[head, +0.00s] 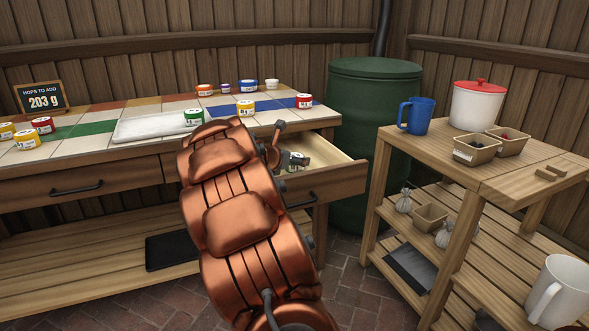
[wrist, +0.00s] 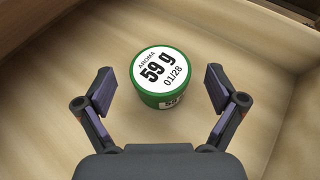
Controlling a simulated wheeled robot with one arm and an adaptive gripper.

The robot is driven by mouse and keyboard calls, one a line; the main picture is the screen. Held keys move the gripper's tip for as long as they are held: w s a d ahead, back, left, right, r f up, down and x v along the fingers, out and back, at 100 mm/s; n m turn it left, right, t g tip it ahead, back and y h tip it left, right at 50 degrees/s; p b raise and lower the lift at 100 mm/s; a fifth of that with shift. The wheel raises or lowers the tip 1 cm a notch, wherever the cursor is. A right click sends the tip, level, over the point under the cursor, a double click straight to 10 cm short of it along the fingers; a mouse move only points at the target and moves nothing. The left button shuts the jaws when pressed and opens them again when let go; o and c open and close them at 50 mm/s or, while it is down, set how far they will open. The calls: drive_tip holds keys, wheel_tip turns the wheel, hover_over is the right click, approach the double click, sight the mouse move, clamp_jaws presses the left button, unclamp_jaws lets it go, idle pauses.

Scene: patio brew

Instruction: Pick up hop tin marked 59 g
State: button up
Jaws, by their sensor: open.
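The hop tin marked 59 g (wrist: 163,78) is green with a white round lid label reading "AROMA 59 g 01/28". It stands upright in the open wooden drawer (head: 335,179). My gripper (wrist: 162,95) is open above the drawer, with one finger on each side of the tin and gaps between. The tin lies between and slightly beyond the fingertips and is not held.
On the tiled counter are several other tins, a white tray (head: 150,125), and a sign (head: 42,97) reading "HOPS TO ADD 203 g". A green barrel (head: 375,120) and a wooden cart (head: 510,175) stand right.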

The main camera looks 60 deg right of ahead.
drive_tip(key=shift+x, duration=0.9)
drive_tip(key=shift+a, duration=0.1)
drive_tip(key=c, duration=1.3)
drive_tip(key=shift+o, duration=0.2)
drive_tip(key=shift+r, duration=0.15)
